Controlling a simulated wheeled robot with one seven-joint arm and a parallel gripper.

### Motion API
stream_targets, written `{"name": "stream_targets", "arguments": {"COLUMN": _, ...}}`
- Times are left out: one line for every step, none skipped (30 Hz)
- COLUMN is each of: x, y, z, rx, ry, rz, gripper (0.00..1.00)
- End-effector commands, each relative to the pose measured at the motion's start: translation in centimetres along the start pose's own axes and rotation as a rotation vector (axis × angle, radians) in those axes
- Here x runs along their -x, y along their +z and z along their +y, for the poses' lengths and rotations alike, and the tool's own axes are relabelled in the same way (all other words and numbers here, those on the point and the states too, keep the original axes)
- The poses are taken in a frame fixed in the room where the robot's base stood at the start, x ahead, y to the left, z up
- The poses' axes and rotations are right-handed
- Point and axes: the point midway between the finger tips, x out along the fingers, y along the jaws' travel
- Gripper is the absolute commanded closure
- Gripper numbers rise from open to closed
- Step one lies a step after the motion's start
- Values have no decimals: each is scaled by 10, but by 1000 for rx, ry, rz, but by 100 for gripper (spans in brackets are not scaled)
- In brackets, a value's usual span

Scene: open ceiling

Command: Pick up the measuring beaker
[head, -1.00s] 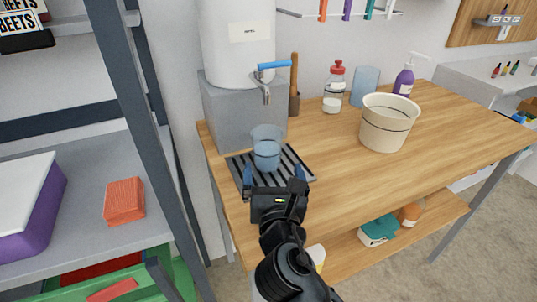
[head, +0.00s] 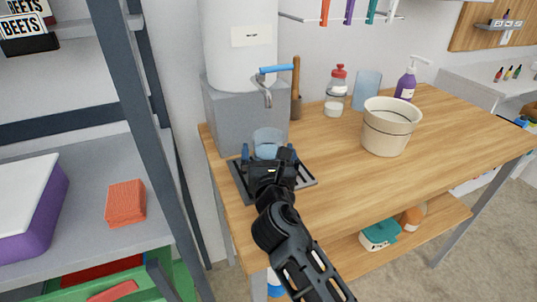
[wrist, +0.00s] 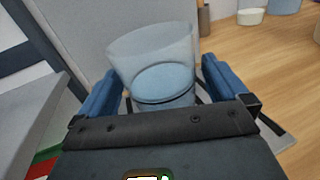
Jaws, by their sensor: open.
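The measuring beaker (head: 268,137) is a clear, bluish, upright vessel on the dark slatted drip tray (head: 307,177) below the dispenser tap. It also shows in the wrist view (wrist: 155,55), with what looks like blue liquid or a blue lower part inside. My gripper (head: 269,152) is open, its two blue fingers at either side of the beaker. In the wrist view the fingers (wrist: 155,88) stand left and right of it, with small gaps visible. My gripper hides the beaker's lower part in the head view.
A dispenser with a blue-handled tap (head: 269,75) stands on a grey block (head: 236,118) just behind. A cream bucket (head: 390,127), a red-capped bottle (head: 336,92) and a purple pump bottle (head: 405,84) stand to the right. A shelf post (head: 150,140) rises at left. The table's front middle is clear.

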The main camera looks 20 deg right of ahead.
Motion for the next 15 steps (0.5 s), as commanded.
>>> {"name": "stream_targets", "arguments": {"x": 0, "y": 0, "z": 0, "rx": 0, "ry": 0, "rz": 0, "gripper": 0}}
{"name": "stream_targets", "arguments": {"x": 0, "y": 0, "z": 0, "rx": 0, "ry": 0, "rz": 0, "gripper": 0}}
{"name": "stream_targets", "arguments": {"x": 0, "y": 0, "z": 0, "rx": 0, "ry": 0, "rz": 0, "gripper": 2}}
{"name": "stream_targets", "arguments": {"x": 0, "y": 0, "z": 0, "rx": 0, "ry": 0, "rz": 0, "gripper": 5}}
{"name": "stream_targets", "arguments": {"x": 0, "y": 0, "z": 0, "rx": 0, "ry": 0, "rz": 0, "gripper": 8}}
{"name": "stream_targets", "arguments": {"x": 0, "y": 0, "z": 0, "rx": 0, "ry": 0, "rz": 0, "gripper": 12}}
{"name": "stream_targets", "arguments": {"x": 0, "y": 0, "z": 0, "rx": 0, "ry": -1, "rz": 0, "gripper": 14}}
{"name": "stream_targets", "arguments": {"x": 0, "y": 0, "z": 0, "rx": 0, "ry": 0, "rz": 0, "gripper": 17}}
{"name": "stream_targets", "arguments": {"x": 0, "y": 0, "z": 0, "rx": 0, "ry": -1, "rz": 0, "gripper": 21}}
{"name": "stream_targets", "arguments": {"x": 0, "y": 0, "z": 0, "rx": 0, "ry": -1, "rz": 0, "gripper": 24}}
{"name": "stream_targets", "arguments": {"x": 0, "y": 0, "z": 0, "rx": 0, "ry": -1, "rz": 0, "gripper": 27}}
{"name": "stream_targets", "arguments": {"x": 0, "y": 0, "z": 0, "rx": 0, "ry": -1, "rz": 0, "gripper": 31}}
{"name": "stream_targets", "arguments": {"x": 0, "y": 0, "z": 0, "rx": 0, "ry": -1, "rz": 0, "gripper": 34}}
{"name": "stream_targets", "arguments": {"x": 0, "y": 0, "z": 0, "rx": 0, "ry": -1, "rz": 0, "gripper": 36}}
{"name": "stream_targets", "arguments": {"x": 1, "y": 0, "z": 0, "rx": 0, "ry": -1, "rz": 0, "gripper": 40}}
